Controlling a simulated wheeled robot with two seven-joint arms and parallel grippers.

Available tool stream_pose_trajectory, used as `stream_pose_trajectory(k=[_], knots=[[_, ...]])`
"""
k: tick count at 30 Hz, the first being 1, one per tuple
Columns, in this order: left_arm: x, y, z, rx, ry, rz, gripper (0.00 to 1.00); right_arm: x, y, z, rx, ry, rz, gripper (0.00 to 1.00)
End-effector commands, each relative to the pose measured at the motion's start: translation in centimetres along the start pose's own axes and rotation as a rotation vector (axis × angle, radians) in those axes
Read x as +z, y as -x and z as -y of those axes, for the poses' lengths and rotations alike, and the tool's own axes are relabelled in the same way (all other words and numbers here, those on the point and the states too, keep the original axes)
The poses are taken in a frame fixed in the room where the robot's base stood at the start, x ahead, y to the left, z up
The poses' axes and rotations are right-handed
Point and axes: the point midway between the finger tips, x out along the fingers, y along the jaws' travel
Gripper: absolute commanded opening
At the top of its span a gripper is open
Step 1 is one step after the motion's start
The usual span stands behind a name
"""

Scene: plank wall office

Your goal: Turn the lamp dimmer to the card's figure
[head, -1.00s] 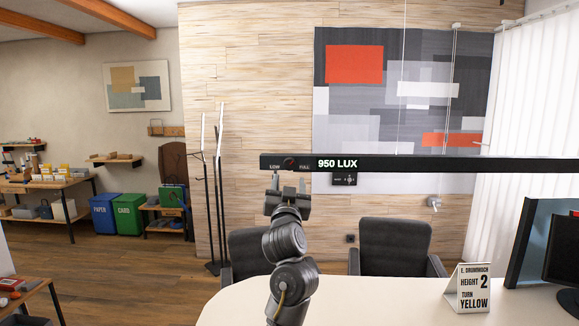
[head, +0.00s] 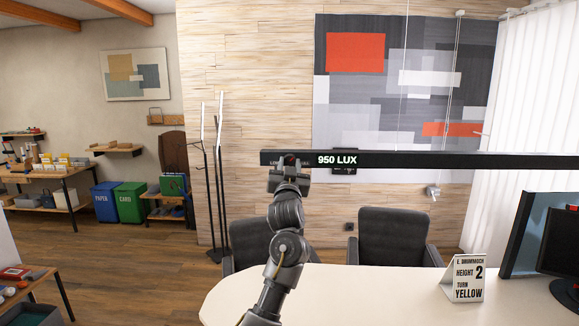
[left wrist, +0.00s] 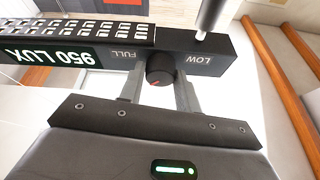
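The lamp is a long black bar hanging above the desk (head: 450,161), with a lit display (head: 337,160) reading 950 LUX. The dimmer knob (left wrist: 160,69) is dark and round with a red mark, between the words FULL and LOW in the left wrist view. My left gripper (head: 289,168) is raised to the bar at the knob and hides most of it in the head view. In the left wrist view its fingers (left wrist: 160,82) stand apart on either side of the knob, seemingly with small gaps. The card (head: 467,278) on the desk reads HEIGHT 2, TURN YELLOW. My right gripper is not in view.
The pale desk (head: 390,295) has a monitor (head: 560,245) at its right. Two dark chairs (head: 395,238) stand behind it. Thin cables (head: 403,90) hold the bar. A coat stand (head: 212,180) is behind, to the left.

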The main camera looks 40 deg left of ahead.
Motion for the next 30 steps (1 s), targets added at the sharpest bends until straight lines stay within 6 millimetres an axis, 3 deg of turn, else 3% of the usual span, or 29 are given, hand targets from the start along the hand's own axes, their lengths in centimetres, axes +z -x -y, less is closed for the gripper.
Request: stream_pose_trajectory(k=[5, 15, 22, 23, 27, 30], knots=[[0.0, 0.0, 0.0, 0.0, 0.0, 0.0, 0.11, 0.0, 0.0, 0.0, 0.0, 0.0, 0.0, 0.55], [0.0, 0.1, -0.2, -0.087, 0.217, 0.011, 0.11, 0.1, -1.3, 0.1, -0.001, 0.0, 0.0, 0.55], [-0.1, 0.0, -0.2, -0.089, 0.219, 0.012, 0.11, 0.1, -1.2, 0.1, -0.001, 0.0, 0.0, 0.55], [-0.1, 0.0, -0.2, -0.089, 0.219, 0.012, 0.36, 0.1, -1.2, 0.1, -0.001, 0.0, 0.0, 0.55], [-0.1, 0.0, -0.2, -0.089, 0.218, 0.012, 0.54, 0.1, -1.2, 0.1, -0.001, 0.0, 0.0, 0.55], [-0.1, 0.0, -0.2, -0.089, 0.218, 0.012, 0.55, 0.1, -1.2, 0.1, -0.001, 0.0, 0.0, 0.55]])
